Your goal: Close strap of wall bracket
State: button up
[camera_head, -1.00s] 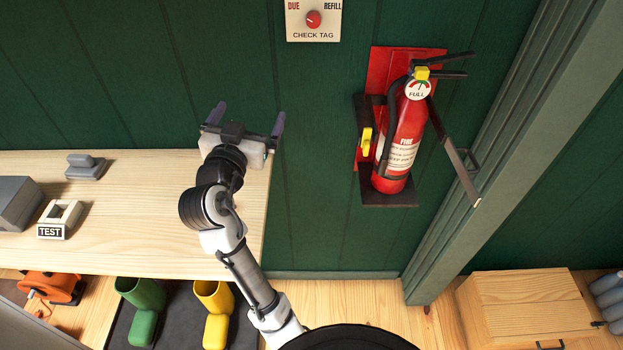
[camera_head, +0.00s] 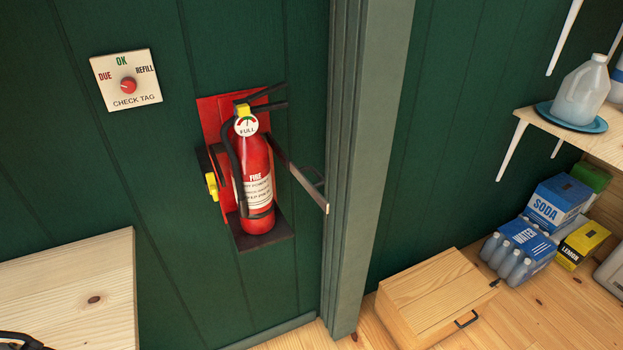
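The wall bracket has a red back plate (camera_head: 212,112) and a dark lower shelf (camera_head: 268,238) on the green wall. A red fire extinguisher (camera_head: 257,190) stands upright in it, its gauge reading FULL. The strap (camera_head: 305,184) is a dark bar that sticks out from the bracket's right side, swung open away from the extinguisher. Its free end is near the grey-green post. A yellow latch (camera_head: 211,187) sits on the bracket's left side. My gripper is not in view; only a small dark piece shows at the bottom left corner.
A check tag dial (camera_head: 127,86) is on the wall at upper left. A wooden counter (camera_head: 75,290) is at lower left. A post (camera_head: 365,160) stands close right of the strap. A wooden box (camera_head: 432,297) and drink packs (camera_head: 520,250) are on the floor at right.

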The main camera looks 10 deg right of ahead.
aim_at(310, 188)
jog(key=l+u, duration=0.2)
jog(key=l, duration=0.3)
jog(key=l+u, duration=0.2)
jog(key=l, duration=0.3)
jog(key=k+l+u, duration=0.2)
jog(key=l, duration=0.25)
jog(key=l+u, duration=0.2)
jog(key=l, duration=0.3)
jog(key=k+l+u, duration=0.15)
jog(key=l, duration=0.3)
jog(key=i+l+z, duration=0.1)
jog(key=l+z, duration=0.3)
